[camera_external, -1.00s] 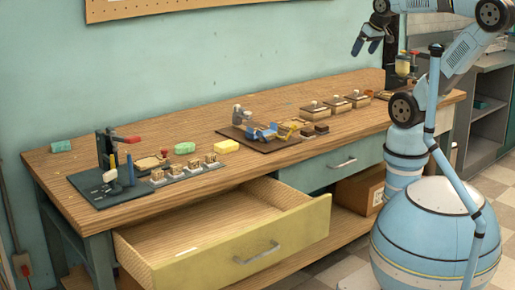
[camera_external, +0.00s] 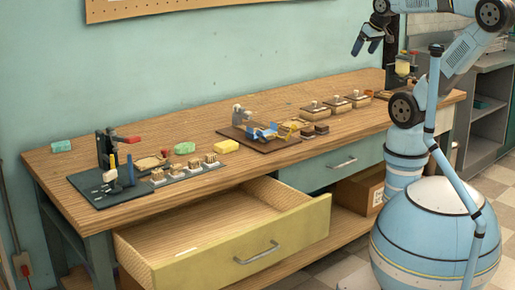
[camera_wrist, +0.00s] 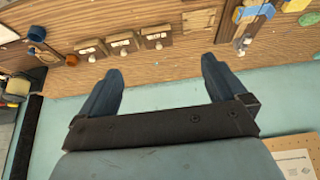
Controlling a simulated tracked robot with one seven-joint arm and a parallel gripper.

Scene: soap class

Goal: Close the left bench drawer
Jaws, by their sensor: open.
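The left bench drawer (camera_external: 235,245) has a yellow front and is pulled well out of the bench, with its light wood inside showing. Its metal handle (camera_external: 257,253) is on the front face. Inside it is bare apart from a small pale strip. My gripper (camera_external: 367,46) is high above the right part of the bench, far from the drawer, open and empty. In the wrist view my gripper (camera_wrist: 160,82) shows two dark blue fingers set wide apart, with the bench top beyond them. The drawer does not show in the wrist view.
A right drawer (camera_external: 330,165) with a green front is shut. A cardboard box (camera_external: 362,190) sits on the lower shelf.

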